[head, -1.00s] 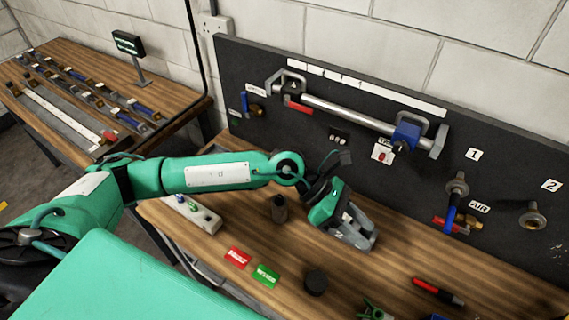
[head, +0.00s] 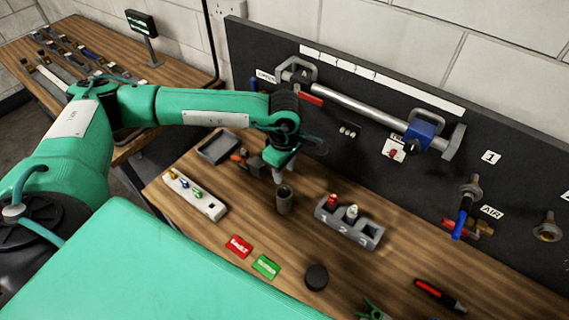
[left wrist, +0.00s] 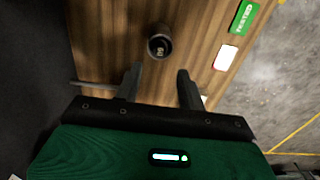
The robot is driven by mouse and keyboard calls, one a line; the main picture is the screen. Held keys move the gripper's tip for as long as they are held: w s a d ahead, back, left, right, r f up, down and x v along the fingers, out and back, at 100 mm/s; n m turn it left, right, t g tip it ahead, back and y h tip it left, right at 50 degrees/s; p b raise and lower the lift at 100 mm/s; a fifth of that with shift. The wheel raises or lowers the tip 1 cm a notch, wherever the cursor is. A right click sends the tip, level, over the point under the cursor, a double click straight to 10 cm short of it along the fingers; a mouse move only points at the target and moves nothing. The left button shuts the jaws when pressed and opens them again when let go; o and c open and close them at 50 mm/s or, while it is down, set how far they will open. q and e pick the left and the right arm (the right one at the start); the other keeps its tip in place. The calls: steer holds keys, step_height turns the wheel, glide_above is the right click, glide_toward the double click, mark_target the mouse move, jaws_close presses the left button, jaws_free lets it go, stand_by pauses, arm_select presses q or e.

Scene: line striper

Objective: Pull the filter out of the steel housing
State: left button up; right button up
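A dark, brownish steel housing (head: 284,203) stands upright on the wooden bench, left of the grey numbered rack. In the left wrist view the housing (left wrist: 158,36) shows from above with a round mouth; a filter (left wrist: 159,47) with a pale mark seems to sit inside it. My left gripper (head: 279,177) is just behind and above the housing in the head view. In the left wrist view its two fingers (left wrist: 160,74) are spread with nothing between them, and the housing lies just beyond the fingertips. My right gripper is not in view.
The grey rack (head: 371,239) holds a red-topped and a white-topped item. A white block (head: 208,207) with coloured plugs is at left. Red (head: 239,247) and green (head: 266,267) cards and a black puck (head: 316,277) lie in front. A grey tray (head: 217,150) is behind.

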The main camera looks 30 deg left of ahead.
mark_target(284, 188)
arm_select(q)
step_height(284, 188, down, 7)
steer(key=b, duration=0.4)
steer(key=shift+r, duration=0.2)
steer(key=shift+f+b, duration=0.5)
steer(key=shift+b, duration=0.45)
jaws_close()
